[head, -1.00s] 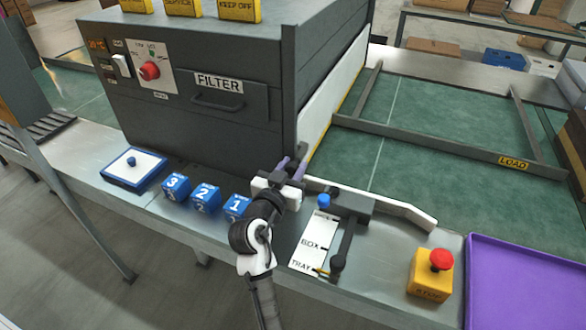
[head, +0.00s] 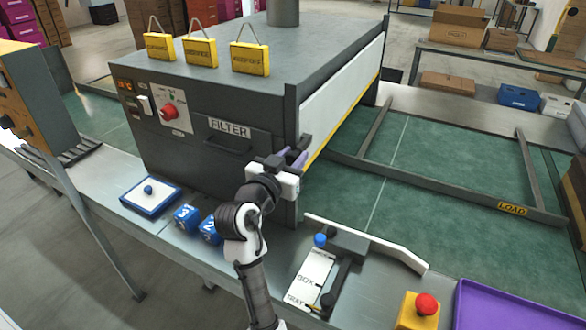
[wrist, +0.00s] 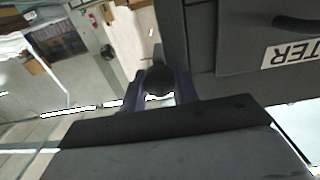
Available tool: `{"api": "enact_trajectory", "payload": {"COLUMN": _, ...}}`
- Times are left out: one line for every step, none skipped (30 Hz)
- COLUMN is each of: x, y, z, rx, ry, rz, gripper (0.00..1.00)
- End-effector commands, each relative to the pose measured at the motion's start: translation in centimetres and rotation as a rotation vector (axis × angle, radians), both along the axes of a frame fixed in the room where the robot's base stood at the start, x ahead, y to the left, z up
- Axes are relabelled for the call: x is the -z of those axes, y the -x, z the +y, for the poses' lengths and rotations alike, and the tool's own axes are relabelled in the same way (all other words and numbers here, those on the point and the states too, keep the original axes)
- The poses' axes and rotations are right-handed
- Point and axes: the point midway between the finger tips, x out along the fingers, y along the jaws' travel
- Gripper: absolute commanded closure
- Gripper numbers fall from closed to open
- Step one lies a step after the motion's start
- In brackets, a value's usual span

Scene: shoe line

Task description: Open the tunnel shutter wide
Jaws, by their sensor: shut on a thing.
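The tunnel shutter (head: 342,88) is a white panel with a yellow-and-dark lower edge on the right side of the grey tunnel box (head: 170,90). Its lower edge stands above the green belt, with a gap beneath. My gripper (head: 296,157) is at the shutter's near lower corner, beside the box's front right post. In the wrist view, my purple fingers (wrist: 159,88) are closed around a dark round knob (wrist: 158,79), which looks like the shutter's handle. In the head view my gripper hides most of that handle.
Yellow hanging signs (head: 200,52) stand on the box top. Blue numbered blocks (head: 186,217), a lever plate marked BOX and TRAY (head: 309,277), a red stop button (head: 427,304) and a purple tray (head: 510,315) lie along the front. A white guide rail (head: 370,242) borders the belt.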

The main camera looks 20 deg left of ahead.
Motion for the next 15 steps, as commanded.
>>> {"api": "enact_trajectory", "payload": {"x": -1.3, "y": 0.0, "z": 0.0, "rx": -0.001, "ry": -0.003, "rz": -0.005, "gripper": 1.0}}
{"api": "enact_trajectory", "payload": {"x": -1.6, "y": 0.0, "z": 0.0, "rx": -0.001, "ry": -0.002, "rz": -0.004, "gripper": 1.0}}
{"api": "enact_trajectory", "payload": {"x": -2.0, "y": 0.0, "z": 0.0, "rx": -0.001, "ry": -0.002, "rz": -0.004, "gripper": 1.0}}
{"api": "enact_trajectory", "payload": {"x": -2.2, "y": 0.0, "z": 0.0, "rx": 0.0, "ry": -0.001, "rz": -0.004, "gripper": 1.0}}
{"api": "enact_trajectory", "payload": {"x": -2.4, "y": 0.0, "z": 0.0, "rx": 0.0, "ry": -0.001, "rz": -0.004, "gripper": 1.0}}
{"api": "enact_trajectory", "payload": {"x": -2.6, "y": 0.0, "z": 0.0, "rx": -0.001, "ry": -0.001, "rz": -0.005, "gripper": 1.0}}
{"api": "enact_trajectory", "payload": {"x": -2.7, "y": 0.0, "z": 0.0, "rx": -0.001, "ry": -0.001, "rz": -0.005, "gripper": 1.0}}
{"api": "enact_trajectory", "payload": {"x": -2.8, "y": 0.0, "z": 0.0, "rx": 0.0, "ry": -0.001, "rz": -0.005, "gripper": 1.0}}
{"api": "enact_trajectory", "payload": {"x": -2.9, "y": 0.0, "z": 0.0, "rx": -0.001, "ry": -0.001, "rz": -0.004, "gripper": 1.0}}
{"api": "enact_trajectory", "payload": {"x": -2.9, "y": 0.0, "z": 0.0, "rx": -0.001, "ry": -0.001, "rz": -0.004, "gripper": 1.0}}
{"api": "enact_trajectory", "payload": {"x": -2.9, "y": 0.0, "z": 0.0, "rx": -0.001, "ry": -0.001, "rz": -0.004, "gripper": 1.0}}
{"api": "enact_trajectory", "payload": {"x": -2.9, "y": 0.0, "z": 0.0, "rx": -0.001, "ry": -0.001, "rz": -0.004, "gripper": 1.0}}
{"api": "enact_trajectory", "payload": {"x": -2.9, "y": 0.0, "z": 0.0, "rx": -0.001, "ry": -0.001, "rz": -0.004, "gripper": 1.0}}
{"api": "enact_trajectory", "payload": {"x": -2.9, "y": 0.0, "z": 0.0, "rx": -0.001, "ry": -0.001, "rz": -0.004, "gripper": 1.0}}
{"api": "enact_trajectory", "payload": {"x": -2.9, "y": 0.0, "z": 0.0, "rx": -0.001, "ry": -0.001, "rz": -0.004, "gripper": 1.0}}
